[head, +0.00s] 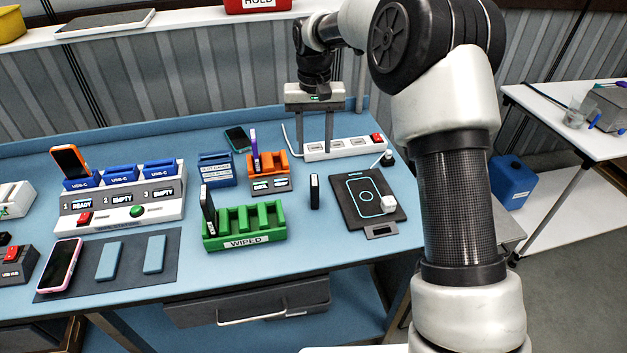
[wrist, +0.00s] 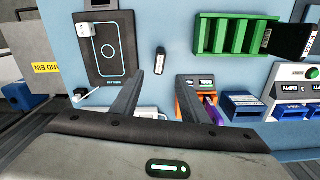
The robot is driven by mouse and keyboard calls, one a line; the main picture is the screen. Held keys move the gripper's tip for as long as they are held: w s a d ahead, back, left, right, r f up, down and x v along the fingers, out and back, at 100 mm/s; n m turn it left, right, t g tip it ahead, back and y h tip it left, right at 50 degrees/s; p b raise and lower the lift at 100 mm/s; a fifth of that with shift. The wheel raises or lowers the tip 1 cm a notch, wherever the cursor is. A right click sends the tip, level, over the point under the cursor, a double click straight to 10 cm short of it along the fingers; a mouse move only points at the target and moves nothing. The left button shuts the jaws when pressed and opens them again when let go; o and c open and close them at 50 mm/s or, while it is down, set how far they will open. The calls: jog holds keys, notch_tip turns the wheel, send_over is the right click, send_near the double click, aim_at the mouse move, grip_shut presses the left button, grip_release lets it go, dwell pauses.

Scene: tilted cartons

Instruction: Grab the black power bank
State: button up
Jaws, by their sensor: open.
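A small black block (head: 314,191), apparently the power bank, stands upright on the blue bench between the green rack and the dark charging pad. In the wrist view the black block (wrist: 161,60) has a pale end and lies just beyond the gap between my fingertips. My gripper (head: 316,150) is open and empty, pointing down behind the block and above the bench's back part. Its two fingers also show in the wrist view (wrist: 160,80). Another black slab (head: 208,212) leans in the left slot of the green rack; I cannot tell what it is.
The green rack (head: 246,241) labelled WIPED is left of the block. The charging pad (head: 352,215) with a white cube (head: 389,204) is right. An orange holder (head: 270,172) and a white power strip (head: 344,148) stand behind. Bare bench lies around the block.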

aim_at(314, 181)
notch_tip(314, 181, down, 13)
jog(key=shift+w+a+r+p, duration=0.1)
jog(key=shift+w+r+p, duration=0.05)
jog(key=shift+p, duration=0.25)
jog(key=shift+w+f+p, duration=0.15)
jog(key=shift+f+p, duration=0.35)
jog(key=shift+f, duration=2.2)
grip_shut()
